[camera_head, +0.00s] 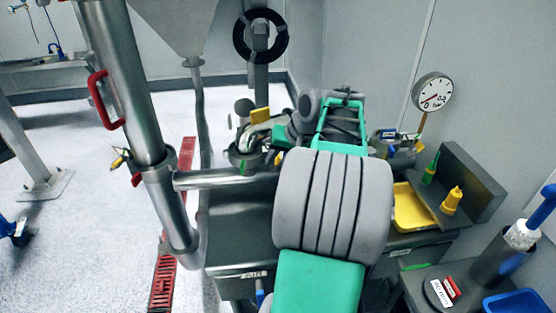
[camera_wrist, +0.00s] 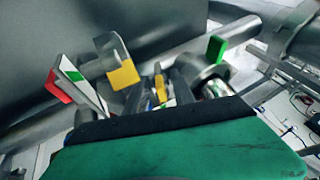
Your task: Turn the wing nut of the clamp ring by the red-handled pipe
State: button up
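The steel pipe (camera_head: 130,85) with the red handle (camera_head: 103,100) stands at the left in the head view. A clamp ring (camera_head: 153,161) circles it below the handle, with a small yellow-and-dark piece (camera_head: 119,157) jutting left, perhaps its wing nut. My gripper is away to the right of this pipe, beyond my arm, and hard to make out in the head view. In the wrist view my green gripper body fills the bottom, with dark fingers (camera_wrist: 172,90) above it. Metal fittings with a yellow tag (camera_wrist: 123,75) and a green tag (camera_wrist: 215,48) are close by. The finger gap is unclear.
A side pipe (camera_head: 222,179) runs right from the red-handled pipe to the dark bench. A yellow tray (camera_head: 411,208), a yellow bottle (camera_head: 452,200) and a gauge (camera_head: 432,91) are at the right. Floor left of the pipe is mostly clear.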

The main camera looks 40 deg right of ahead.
grip_shut()
dwell(0.3)
